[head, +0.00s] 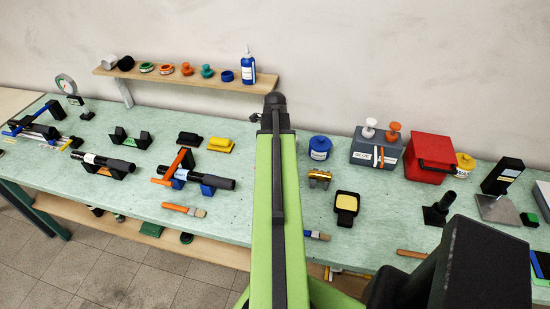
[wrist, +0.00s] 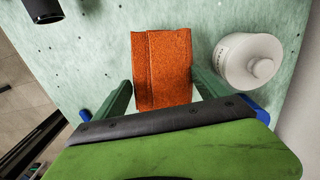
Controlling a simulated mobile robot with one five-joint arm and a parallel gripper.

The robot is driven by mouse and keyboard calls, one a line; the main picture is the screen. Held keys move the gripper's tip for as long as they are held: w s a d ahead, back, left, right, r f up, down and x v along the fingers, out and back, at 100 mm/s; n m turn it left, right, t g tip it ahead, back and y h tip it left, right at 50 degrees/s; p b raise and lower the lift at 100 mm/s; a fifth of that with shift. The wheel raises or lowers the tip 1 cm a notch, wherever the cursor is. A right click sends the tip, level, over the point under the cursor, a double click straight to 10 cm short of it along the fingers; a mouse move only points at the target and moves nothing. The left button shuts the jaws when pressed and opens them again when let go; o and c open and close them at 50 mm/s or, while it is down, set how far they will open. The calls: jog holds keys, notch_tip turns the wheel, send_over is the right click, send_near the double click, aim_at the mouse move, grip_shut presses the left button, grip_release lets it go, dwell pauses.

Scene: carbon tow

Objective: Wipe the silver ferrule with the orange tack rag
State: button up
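The orange tack rag (wrist: 162,65) is a rough, folded pad in the wrist view, with green table surface around it. My gripper (wrist: 161,84) has one green finger along each side of the rag. The fingertips are very close to its edges, and I cannot tell if they press on it. In the head view my green arm hides the rag and the gripper. I cannot single out the silver ferrule; pale bands show on a black tube (head: 215,182) in blue cradles and on another black tube (head: 118,164) in black cradles, both left of my arm.
A white lidded jar (wrist: 245,62) stands close beside the right finger. Left of my arm are an orange-handled brush (head: 184,210) and a yellow block (head: 218,146). To the right are a blue jar (head: 320,148), a yellow-topped black object (head: 346,204) and a red box (head: 426,160).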

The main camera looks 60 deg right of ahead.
jog(key=shift+r+p, duration=0.4)
jog(key=c, duration=1.1)
jog(key=o, duration=1.2)
jog(key=shift+r+p, duration=0.35)
